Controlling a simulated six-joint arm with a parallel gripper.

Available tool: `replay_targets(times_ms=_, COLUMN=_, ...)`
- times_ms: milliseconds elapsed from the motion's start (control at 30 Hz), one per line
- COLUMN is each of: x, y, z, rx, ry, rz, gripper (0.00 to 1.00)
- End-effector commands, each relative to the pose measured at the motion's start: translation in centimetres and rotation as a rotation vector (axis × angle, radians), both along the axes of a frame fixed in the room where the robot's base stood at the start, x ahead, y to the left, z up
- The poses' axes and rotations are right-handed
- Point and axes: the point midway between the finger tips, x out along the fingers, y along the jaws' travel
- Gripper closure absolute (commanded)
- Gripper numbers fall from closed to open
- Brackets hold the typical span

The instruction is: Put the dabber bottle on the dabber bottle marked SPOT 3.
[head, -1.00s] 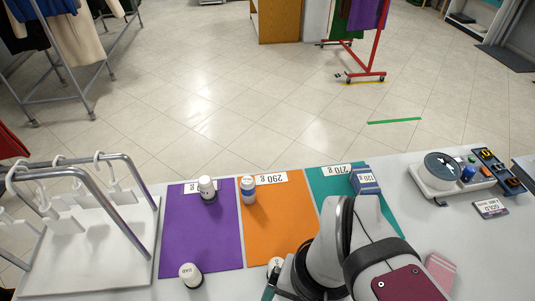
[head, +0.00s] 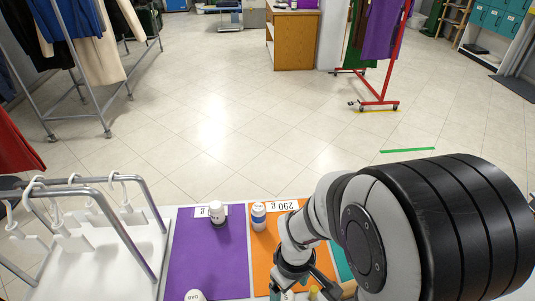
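A white bottle with a dark base (head: 217,214) stands upright at the back of the purple mat. A white-and-blue bottle (head: 258,217) stands upright at the back of the orange mat. A third, white bottle lettered "DAB" (head: 195,296) is cut off by the bottom edge, at the purple mat's front. My gripper (head: 297,291) points down over the orange mat at the bottom edge, in front of the white-and-blue bottle. Small white and yellow parts show by its dark fingers; I cannot tell whether it holds anything. No SPOT 3 marking is readable.
The purple mat (head: 205,260) is mostly bare. The orange mat (head: 262,252) bears a "290 g" card (head: 282,206). A teal mat (head: 342,262) is mostly hidden behind my arm. A grey rail rack with white hangers (head: 120,225) stands at the left.

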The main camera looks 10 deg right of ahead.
Motion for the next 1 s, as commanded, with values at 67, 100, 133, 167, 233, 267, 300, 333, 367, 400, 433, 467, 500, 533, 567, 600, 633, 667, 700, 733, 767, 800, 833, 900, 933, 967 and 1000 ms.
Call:
replay_targets(times_ms=67, x=-0.1, y=0.0, z=-0.9, rx=0.0, ry=0.002, rz=0.001, gripper=0.14)
replay_targets(times_ms=100, x=-0.1, y=0.1, z=-1.4, rx=0.0, ry=0.004, rz=0.001, gripper=0.14)
replay_targets(times_ms=133, x=-0.1, y=0.3, z=-2.0, rx=-0.001, ry=0.004, rz=0.001, gripper=0.14)
replay_targets(times_ms=167, x=-0.2, y=0.5, z=-2.6, rx=-0.001, ry=0.004, rz=0.002, gripper=0.14)
replay_targets(times_ms=233, x=-0.2, y=0.9, z=-4.0, rx=-0.001, ry=0.005, rz=0.003, gripper=0.14)
replay_targets(times_ms=267, x=-0.2, y=0.9, z=-4.6, rx=-0.001, ry=0.004, rz=0.001, gripper=0.14)
replay_targets(times_ms=300, x=-0.1, y=0.9, z=-5.3, rx=-0.001, ry=0.003, rz=-0.001, gripper=0.14)
replay_targets(times_ms=333, x=-0.1, y=0.9, z=-5.6, rx=-0.001, ry=0.003, rz=-0.001, gripper=0.14)
replay_targets(times_ms=367, x=-0.1, y=0.9, z=-5.9, rx=0.0, ry=0.001, rz=-0.001, gripper=0.14)
replay_targets(times_ms=400, x=-0.1, y=0.9, z=-6.1, rx=-0.001, ry=0.001, rz=-0.001, gripper=0.14)
replay_targets(times_ms=433, x=-0.1, y=0.9, z=-6.2, rx=0.0, ry=0.0, rz=-0.001, gripper=0.14)
replay_targets(times_ms=467, x=0.0, y=0.9, z=-6.2, rx=0.0, ry=-0.001, rz=-0.001, gripper=0.14)
replay_targets(times_ms=500, x=0.0, y=0.9, z=-6.2, rx=0.0, ry=-0.002, rz=-0.001, gripper=0.14)
replay_targets(times_ms=533, x=0.0, y=0.9, z=-6.2, rx=0.0, ry=-0.002, rz=-0.001, gripper=0.14)
replay_targets(times_ms=567, x=0.0, y=0.9, z=-6.1, rx=0.0, ry=-0.002, rz=-0.001, gripper=0.14)
replay_targets(times_ms=600, x=0.0, y=0.9, z=-6.1, rx=0.0, ry=-0.002, rz=-0.001, gripper=0.15)
replay_targets(times_ms=633, x=0.0, y=0.9, z=-6.1, rx=0.0, ry=-0.002, rz=-0.001, gripper=0.21)
replay_targets(times_ms=667, x=0.0, y=0.9, z=-6.1, rx=0.0, ry=-0.002, rz=-0.001, gripper=0.26)
replay_targets(times_ms=700, x=0.0, y=0.9, z=-6.1, rx=0.0, ry=-0.002, rz=-0.001, gripper=0.33)
replay_targets(times_ms=733, x=0.0, y=0.9, z=-6.1, rx=0.0, ry=-0.001, rz=-0.001, gripper=0.39)
replay_targets(times_ms=767, x=0.0, y=0.9, z=-6.1, rx=0.0, ry=-0.001, rz=-0.001, gripper=0.44)
replay_targets(times_ms=800, x=0.0, y=0.9, z=-6.1, rx=0.0, ry=-0.001, rz=-0.001, gripper=0.51)
replay_targets(times_ms=833, x=0.0, y=0.9, z=-6.1, rx=0.0, ry=-0.001, rz=-0.001, gripper=0.57)
replay_targets(times_ms=900, x=0.0, y=0.9, z=-6.1, rx=0.0, ry=-0.001, rz=-0.001, gripper=0.69)
replay_targets(times_ms=933, x=0.0, y=0.9, z=-6.1, rx=0.0, ry=-0.001, rz=-0.001, gripper=0.75)
replay_targets(times_ms=967, x=0.0, y=0.9, z=-6.1, rx=0.0, ry=-0.001, rz=-0.001, gripper=0.8)
replay_targets(times_ms=1000, x=0.0, y=0.9, z=-6.1, rx=0.0, ry=-0.001, rz=-0.001, gripper=0.87)
